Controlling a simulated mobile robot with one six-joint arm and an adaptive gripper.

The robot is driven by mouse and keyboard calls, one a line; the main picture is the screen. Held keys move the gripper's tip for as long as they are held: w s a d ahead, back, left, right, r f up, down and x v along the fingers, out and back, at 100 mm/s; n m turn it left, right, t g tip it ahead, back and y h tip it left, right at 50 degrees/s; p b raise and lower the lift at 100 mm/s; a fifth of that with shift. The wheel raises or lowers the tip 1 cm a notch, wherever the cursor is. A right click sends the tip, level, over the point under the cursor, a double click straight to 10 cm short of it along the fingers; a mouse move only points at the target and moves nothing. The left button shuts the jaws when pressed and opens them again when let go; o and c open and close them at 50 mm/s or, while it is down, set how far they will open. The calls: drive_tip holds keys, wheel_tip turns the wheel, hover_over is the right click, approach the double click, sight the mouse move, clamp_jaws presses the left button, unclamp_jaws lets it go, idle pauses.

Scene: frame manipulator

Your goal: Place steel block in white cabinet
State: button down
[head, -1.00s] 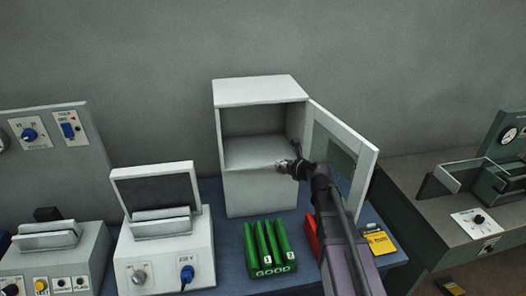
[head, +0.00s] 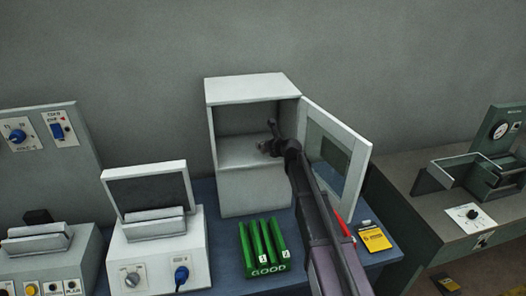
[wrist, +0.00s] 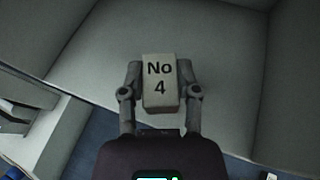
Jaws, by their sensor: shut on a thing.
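The white cabinet (head: 252,190) stands on the blue table with its door (head: 338,155) swung open to the right. My gripper (head: 268,147) reaches in at the front opening of its upper compartment. In the head view the block is hidden or too small to make out.
A green rack marked GOOD (head: 264,247) stands in front of the cabinet. A red thing (head: 343,224) and a yellow-black device (head: 373,237) lie at right. A white machine with a raised lid (head: 155,225) stands left. The cabinet compartment looks empty.

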sight(262, 150)
drive_tip(key=shift+w+a, duration=0.1)
drive_tip(key=shift+w, duration=0.05)
drive_tip(key=shift+w+a, duration=0.1)
drive_tip(key=shift+w, duration=0.15)
drive_tip(key=shift+w+a+f+b, duration=0.1)
drive_tip(key=shift+w+f+b, duration=0.05)
drive_tip(key=shift+f+b, duration=0.35)
drive_tip(key=shift+w+f+b, duration=0.15)
drive_tip(key=shift+f+b, duration=0.3)
drive_tip(key=shift+f, duration=0.05)
drive_tip(key=shift+f+b, duration=0.85)
drive_tip(key=shift+f, duration=0.15)
drive_tip(key=shift+c, duration=1.6)
unclamp_jaws()
drive_tip(key=shift+r, duration=0.2)
